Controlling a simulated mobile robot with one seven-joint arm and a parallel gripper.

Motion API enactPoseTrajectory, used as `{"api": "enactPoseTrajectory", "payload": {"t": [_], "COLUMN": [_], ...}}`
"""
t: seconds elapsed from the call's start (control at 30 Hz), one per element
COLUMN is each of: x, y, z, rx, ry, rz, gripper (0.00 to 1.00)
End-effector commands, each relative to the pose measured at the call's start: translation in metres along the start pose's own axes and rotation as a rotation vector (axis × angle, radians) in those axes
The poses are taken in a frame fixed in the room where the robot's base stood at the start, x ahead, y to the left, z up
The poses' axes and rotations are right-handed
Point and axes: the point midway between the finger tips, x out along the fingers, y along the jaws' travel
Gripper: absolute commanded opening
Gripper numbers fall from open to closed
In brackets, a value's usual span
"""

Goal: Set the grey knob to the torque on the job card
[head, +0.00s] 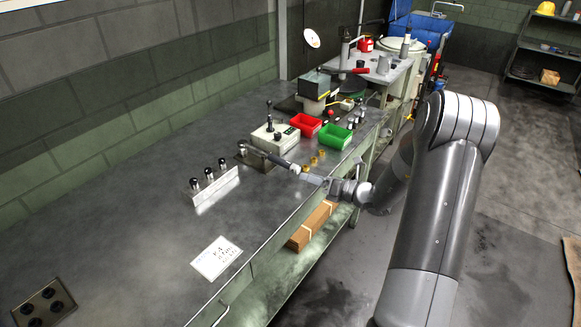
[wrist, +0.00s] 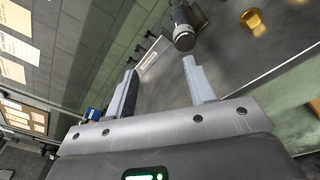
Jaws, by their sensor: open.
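A torque wrench (head: 268,155) lies across the bench, its far end at a dark block and its handle pointing toward my arm. Its grey knob (wrist: 184,38) shows in the wrist view as a round end on the handle, just beyond my fingertips and nearer the right one. My gripper (wrist: 160,66) is open and empty; in the head view it is at the handle's near end (head: 334,184), where contact cannot be told. The job card (head: 217,258) lies flat on the bench; its writing is too small to read for certain.
A block with black-topped pins (head: 211,184) is to the left. The near bench is mostly clear.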

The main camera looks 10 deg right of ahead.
Motion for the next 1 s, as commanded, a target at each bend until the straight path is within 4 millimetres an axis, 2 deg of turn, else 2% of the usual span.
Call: {"api": "enactPoseTrajectory", "payload": {"t": [0.03,0.1,0.23,0.33,0.73,0.9,1.0], "x": [-0.003,-0.006,-0.006,0.001,0.072,0.092,0.097], "y": [-0.013,-0.024,-0.034,-0.035,-0.037,-0.038,-0.039], "z": [-0.001,-0.001,-0.001,0.0,0.006,0.009,0.01], "rx": [0.045,0.091,0.128,0.131,0.128,0.127,0.127], "ry": [-0.036,-0.073,-0.104,-0.107,-0.103,-0.104,-0.105], "rz": [-0.015,-0.029,-0.041,-0.041,-0.04,-0.041,-0.042], "gripper": [0.5,0.5,0.5,0.5,0.5,0.5,0.5]}}
